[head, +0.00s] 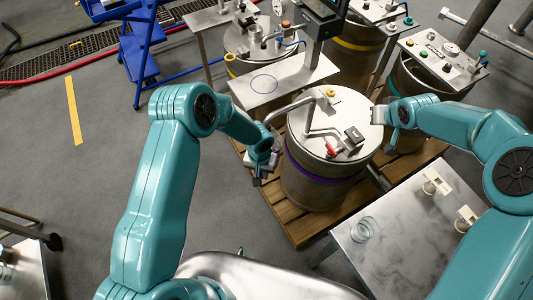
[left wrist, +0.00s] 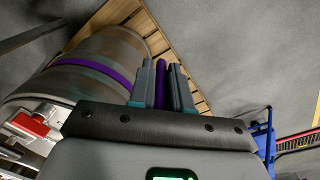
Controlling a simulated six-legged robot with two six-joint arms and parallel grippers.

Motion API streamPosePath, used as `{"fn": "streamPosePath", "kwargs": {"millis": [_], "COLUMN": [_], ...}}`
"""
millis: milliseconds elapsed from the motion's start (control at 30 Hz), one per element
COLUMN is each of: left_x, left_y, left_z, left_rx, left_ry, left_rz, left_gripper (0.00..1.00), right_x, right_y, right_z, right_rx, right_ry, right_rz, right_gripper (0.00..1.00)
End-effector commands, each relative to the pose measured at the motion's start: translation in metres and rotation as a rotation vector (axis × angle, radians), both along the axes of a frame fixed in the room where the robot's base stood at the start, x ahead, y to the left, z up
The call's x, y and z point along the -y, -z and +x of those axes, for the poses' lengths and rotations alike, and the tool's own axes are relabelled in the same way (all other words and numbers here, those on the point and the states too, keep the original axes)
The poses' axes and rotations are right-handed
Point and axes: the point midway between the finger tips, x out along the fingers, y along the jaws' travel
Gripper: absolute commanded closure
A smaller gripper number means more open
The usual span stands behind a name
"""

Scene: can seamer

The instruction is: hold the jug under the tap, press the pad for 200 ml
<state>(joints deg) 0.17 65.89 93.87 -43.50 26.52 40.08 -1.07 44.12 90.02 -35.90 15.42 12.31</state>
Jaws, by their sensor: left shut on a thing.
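My left gripper (head: 262,168) is beside the left side of a steel drum (head: 308,190) with a purple band. In the left wrist view its fingers (left wrist: 162,85) are shut on a narrow purple bar (left wrist: 160,82). I cannot make out a jug body around this bar. A bent steel pipe (head: 288,110) on the drum top reaches out over the left rim, above my left gripper. A yellow button on a pale block (head: 330,94) sits at the back of the lid. My right gripper (head: 379,115) is at the drum's right rim; its jaw gap is unclear.
A red-handled fitting (head: 331,150) stands on the lid. The drum stands on a wooden pallet (head: 300,232). A metal table (head: 395,262) at the lower right holds a clear glass vessel (head: 364,229). Other drums and panels crowd the back. A blue step ladder (head: 138,50) stands back left.

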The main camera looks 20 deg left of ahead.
Motion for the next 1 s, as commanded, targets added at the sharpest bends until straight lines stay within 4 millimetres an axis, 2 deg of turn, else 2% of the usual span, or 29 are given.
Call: {"fn": "streamPosePath", "kwargs": {"millis": [200, 1000], "left_x": [0.005, 0.021], "left_y": [0.001, 0.003], "left_z": [-0.019, -0.083], "left_rx": [0.001, 0.003], "left_ry": [0.002, 0.002], "left_rz": [-0.002, -0.002], "left_gripper": [1.0, 1.0], "right_x": [0.0, 0.0], "right_y": [0.012, 0.083], "right_z": [0.0, 0.0], "right_rx": [0.0, 0.0], "right_ry": [0.0, 0.0], "right_rz": [0.0, 0.0], "right_gripper": [1.0, 1.0]}}
